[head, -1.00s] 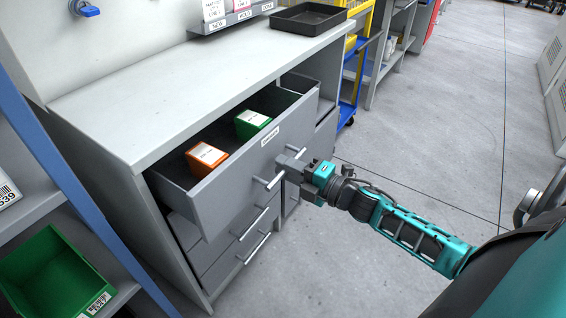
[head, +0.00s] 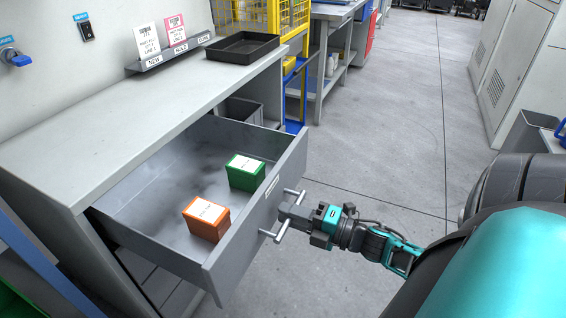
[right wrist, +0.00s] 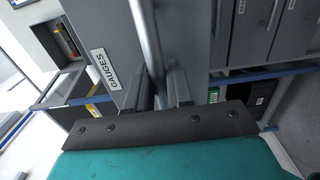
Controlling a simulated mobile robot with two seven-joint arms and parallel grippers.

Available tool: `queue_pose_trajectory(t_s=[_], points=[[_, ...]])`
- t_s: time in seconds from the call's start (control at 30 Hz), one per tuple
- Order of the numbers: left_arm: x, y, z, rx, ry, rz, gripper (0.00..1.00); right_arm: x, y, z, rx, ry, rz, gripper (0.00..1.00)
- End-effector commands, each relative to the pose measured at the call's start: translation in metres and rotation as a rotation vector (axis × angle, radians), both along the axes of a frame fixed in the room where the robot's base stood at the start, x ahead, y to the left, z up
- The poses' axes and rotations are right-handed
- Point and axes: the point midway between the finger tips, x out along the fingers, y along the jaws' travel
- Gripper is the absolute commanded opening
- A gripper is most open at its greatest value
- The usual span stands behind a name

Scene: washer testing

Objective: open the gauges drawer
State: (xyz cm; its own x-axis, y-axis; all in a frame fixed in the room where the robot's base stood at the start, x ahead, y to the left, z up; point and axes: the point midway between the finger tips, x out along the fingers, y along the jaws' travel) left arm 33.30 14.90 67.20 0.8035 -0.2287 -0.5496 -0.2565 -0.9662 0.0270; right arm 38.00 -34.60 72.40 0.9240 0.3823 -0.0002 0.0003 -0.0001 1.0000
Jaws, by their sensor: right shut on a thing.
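The gauges drawer (head: 256,212) is pulled well out from under the grey workbench in the head view. An orange box (head: 206,219) and a green box (head: 245,172) stand inside it, near its front panel. My right gripper (head: 289,212) is shut on the drawer's bar handle (head: 279,234). In the right wrist view, the handle (right wrist: 148,40) runs down between my fingers (right wrist: 166,90), beside the GAUGES label (right wrist: 105,68). My left gripper is not in view.
The workbench top (head: 110,112) carries a black tray (head: 242,47) and a sign holder (head: 168,58). A grey bin (head: 240,110) sits under the bench's right end. Open floor (head: 380,130) lies to the right.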

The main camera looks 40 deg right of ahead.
Motion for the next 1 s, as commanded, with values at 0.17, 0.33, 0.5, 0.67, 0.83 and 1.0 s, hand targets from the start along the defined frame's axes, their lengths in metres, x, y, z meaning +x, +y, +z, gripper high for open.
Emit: queue_pose_trajectory(t_s=[0.17, 0.33, 0.5, 0.67, 0.83, 1.0], points=[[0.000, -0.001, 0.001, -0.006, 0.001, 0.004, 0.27, -0.002, 0.000, 0.000, 0.001, -0.001, 0.002, 0.00], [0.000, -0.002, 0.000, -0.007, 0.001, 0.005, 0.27, -0.002, 0.000, 0.000, 0.001, -0.001, 0.002, 0.00], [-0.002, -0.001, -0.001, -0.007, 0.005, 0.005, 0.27, -0.001, 0.000, 0.000, 0.001, -0.001, 0.002, 0.34], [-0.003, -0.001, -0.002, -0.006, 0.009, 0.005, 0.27, -0.001, 0.000, 0.000, 0.000, -0.001, 0.001, 0.38], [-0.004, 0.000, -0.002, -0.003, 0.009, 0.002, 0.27, -0.003, -0.001, 0.000, 0.001, 0.000, 0.000, 0.38], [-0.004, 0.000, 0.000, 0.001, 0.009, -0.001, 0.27, -0.023, -0.009, -0.001, 0.000, 0.004, -0.001, 0.38]])
